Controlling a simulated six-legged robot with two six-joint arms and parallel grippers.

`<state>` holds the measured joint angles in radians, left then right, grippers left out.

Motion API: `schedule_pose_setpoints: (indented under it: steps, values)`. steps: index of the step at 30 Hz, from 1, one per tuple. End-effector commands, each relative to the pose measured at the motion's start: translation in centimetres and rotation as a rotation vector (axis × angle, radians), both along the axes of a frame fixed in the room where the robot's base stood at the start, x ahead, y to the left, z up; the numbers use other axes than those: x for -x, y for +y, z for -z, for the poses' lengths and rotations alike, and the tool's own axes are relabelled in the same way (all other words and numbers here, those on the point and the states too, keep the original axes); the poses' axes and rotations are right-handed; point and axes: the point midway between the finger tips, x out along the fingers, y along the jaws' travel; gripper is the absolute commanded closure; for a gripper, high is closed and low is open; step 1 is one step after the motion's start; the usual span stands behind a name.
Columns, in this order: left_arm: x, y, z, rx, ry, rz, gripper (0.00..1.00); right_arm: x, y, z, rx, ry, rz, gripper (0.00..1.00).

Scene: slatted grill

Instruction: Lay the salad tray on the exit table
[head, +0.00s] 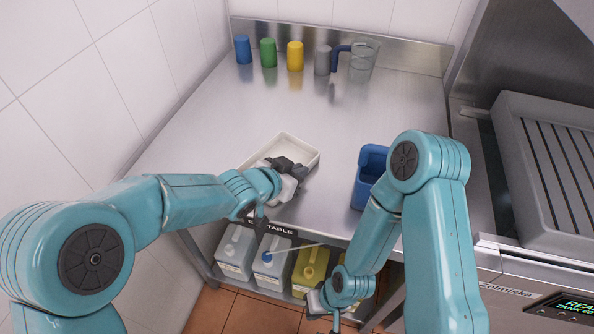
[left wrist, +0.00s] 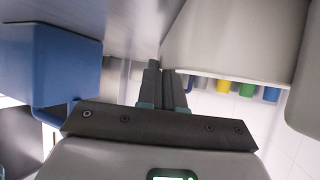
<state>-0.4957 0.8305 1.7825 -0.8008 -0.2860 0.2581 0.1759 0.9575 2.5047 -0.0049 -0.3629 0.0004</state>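The salad tray (head: 300,146) is a shallow, cream-white rectangular tray, seen at the near middle of the steel exit table (head: 230,120). Its inside looks empty where I can see it. My left gripper (head: 287,168) is at its near right side, with its fingers close together on the tray's wall. In the left wrist view the fingers (left wrist: 165,85) meet the edge of the tray (left wrist: 235,35). I cannot tell whether the tray touches the tabletop. My right gripper (head: 318,298) is low, in front of the table's edge and away from the tray; its fingers are unclear.
A blue container (head: 371,160) stands right of the tray. Blue, green, yellow and grey cups (head: 295,56) and a clear jug (head: 363,62) line the back. Several canisters (head: 310,268) stand below the table. A slatted grill (head: 555,165) is at right. The table's middle is clear.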

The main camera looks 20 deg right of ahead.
Motion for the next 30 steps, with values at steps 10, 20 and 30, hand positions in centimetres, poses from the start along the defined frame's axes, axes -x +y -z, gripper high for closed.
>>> schedule_pose_setpoints:
  steps: [10,20,30]
  values:
    - [0.0,0.0,-0.1,0.0,0.0,0.0,0.71,0.0,0.0,-0.1,0.0,0.0,0.0,1.0]
    - [2.3,3.6,-3.2,0.0,-0.002,-0.001,0.71,0.0,0.0,-0.4,0.0,0.0,0.0,1.0]
    - [5.4,8.0,-6.3,0.0,0.0,0.0,0.71,0.0,0.0,-1.4,0.0,0.0,0.0,1.0]
